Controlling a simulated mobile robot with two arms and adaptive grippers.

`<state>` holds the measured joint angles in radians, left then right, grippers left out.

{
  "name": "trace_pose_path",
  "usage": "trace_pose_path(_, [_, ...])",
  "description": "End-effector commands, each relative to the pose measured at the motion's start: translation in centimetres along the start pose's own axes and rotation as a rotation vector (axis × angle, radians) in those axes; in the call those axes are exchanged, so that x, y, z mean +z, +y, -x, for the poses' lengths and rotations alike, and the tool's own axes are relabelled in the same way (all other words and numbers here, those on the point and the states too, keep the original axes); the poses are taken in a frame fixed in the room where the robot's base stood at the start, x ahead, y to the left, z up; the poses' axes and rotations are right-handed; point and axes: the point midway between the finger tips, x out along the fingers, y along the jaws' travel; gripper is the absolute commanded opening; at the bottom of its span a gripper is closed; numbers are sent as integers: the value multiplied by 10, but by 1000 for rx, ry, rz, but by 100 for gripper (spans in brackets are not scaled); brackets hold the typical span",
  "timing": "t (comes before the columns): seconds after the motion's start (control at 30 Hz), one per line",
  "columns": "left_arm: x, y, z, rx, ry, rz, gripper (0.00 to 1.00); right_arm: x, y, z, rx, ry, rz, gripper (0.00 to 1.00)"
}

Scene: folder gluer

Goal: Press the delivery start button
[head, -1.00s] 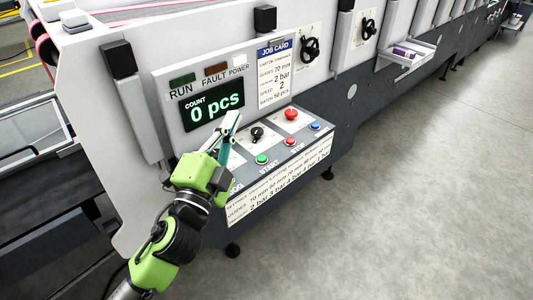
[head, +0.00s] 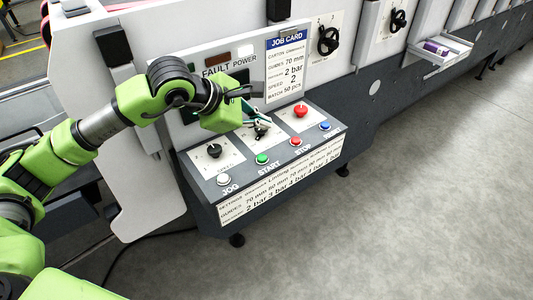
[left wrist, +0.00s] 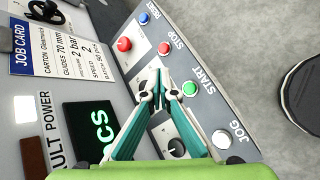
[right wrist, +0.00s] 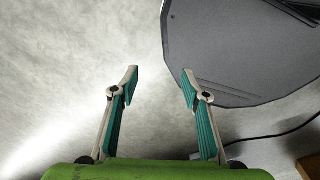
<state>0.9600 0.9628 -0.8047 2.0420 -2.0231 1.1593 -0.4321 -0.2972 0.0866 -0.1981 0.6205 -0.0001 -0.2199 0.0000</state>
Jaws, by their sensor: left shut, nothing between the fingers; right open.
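The green START button (head: 262,159) sits on the sloped control panel (head: 209,187), between the white JOG button (head: 223,180) and the red STOP button (head: 296,142). It also shows in the left wrist view (left wrist: 190,88), to the right of the fingertips. My left gripper (head: 262,120) is shut and empty, with its tips over the upper part of the panel by a black selector knob, behind the START button. I cannot tell whether the tips touch the knob. My right gripper (right wrist: 160,75) is open and empty above the floor, in the right wrist view only.
A red mushroom button (head: 300,110) and a blue button (head: 324,126) are on the panel's right side. Another black knob (head: 214,150) is at its left. The job card (head: 287,70) is behind. The floor to the right is clear.

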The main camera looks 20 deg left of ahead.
Motion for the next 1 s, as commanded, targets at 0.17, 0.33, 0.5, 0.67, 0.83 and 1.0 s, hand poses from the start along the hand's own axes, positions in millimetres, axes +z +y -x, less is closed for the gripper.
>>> trace_pose_path(0.17, [-7, 5, 2, 11, 27, -10, 0, 1, -1, 0, -1, -1, 0, 42])
trace_pose_path(0.33, [-6, 4, 2, 9, 24, -9, 0, 2, -6, 0, -7, -2, -2, 42])
trace_pose_path(0.5, [-7, 2, 0, 8, 23, -8, 0, 1, -12, -1, -14, -1, -3, 42])
trace_pose_path(0.67, [-12, -3, -7, 8, 22, -7, 0, 1, -13, -5, -14, -1, -3, 42])
trace_pose_path(0.83, [-23, -13, -21, 6, 23, -7, 0, 2, -12, -12, -13, -1, -2, 42])
trace_pose_path(1.0, [-37, -26, -38, 6, 23, -6, 0, 4, -9, -19, -10, -2, 0, 42])
